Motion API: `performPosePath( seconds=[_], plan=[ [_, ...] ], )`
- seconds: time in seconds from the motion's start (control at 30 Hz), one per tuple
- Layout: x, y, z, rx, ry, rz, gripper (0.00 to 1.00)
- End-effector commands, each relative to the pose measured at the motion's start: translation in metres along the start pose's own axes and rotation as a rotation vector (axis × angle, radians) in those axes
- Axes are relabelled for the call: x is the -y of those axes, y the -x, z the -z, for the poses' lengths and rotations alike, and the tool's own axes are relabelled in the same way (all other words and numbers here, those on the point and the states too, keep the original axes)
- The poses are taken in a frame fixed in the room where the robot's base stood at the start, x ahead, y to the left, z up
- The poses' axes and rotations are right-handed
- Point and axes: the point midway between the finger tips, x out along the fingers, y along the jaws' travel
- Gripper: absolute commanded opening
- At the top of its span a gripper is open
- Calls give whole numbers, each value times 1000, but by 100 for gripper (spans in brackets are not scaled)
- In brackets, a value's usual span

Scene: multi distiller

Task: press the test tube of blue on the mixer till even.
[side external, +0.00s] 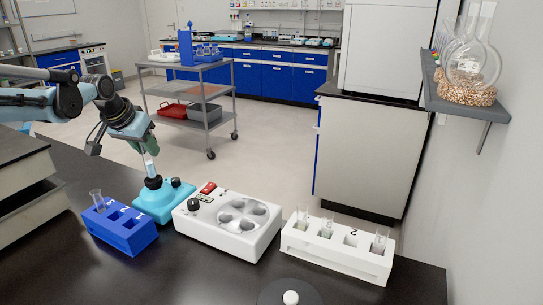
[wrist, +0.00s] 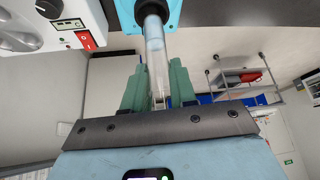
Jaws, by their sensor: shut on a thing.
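My gripper (side external: 146,149) points down over the turquoise mixer (side external: 163,203) and is shut on a clear test tube (side external: 150,168). The tube is close to upright, and its lower end meets the black cup (side external: 153,183) on the mixer; whether it presses down hard I cannot tell. In the wrist view the green fingers (wrist: 158,72) stand on either side of the tube (wrist: 156,50), which has a pale blue tint towards its far end. That end overlaps the dark cup of the mixer (wrist: 174,8). The evenness of the liquid is too small to judge.
A blue rack (side external: 128,232) with a glass tube stands left of the mixer. A white device with round wells and a red switch (side external: 205,222) stands close on its right. A white rack (side external: 338,258) with several glass tubes is farther right. A round dark plate (side external: 272,292) lies in front.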

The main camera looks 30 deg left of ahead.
Motion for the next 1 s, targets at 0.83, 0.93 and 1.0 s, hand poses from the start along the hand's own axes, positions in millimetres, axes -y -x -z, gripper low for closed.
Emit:
performPosePath(
  seconds=[0.83,0.93,1.0],
  plan=[
    [0,-10,-6,0,0,0,0],
    [0,-11,-6,0,0,0,0],
    [0,-12,-7,0,0,0,0]
  ],
)
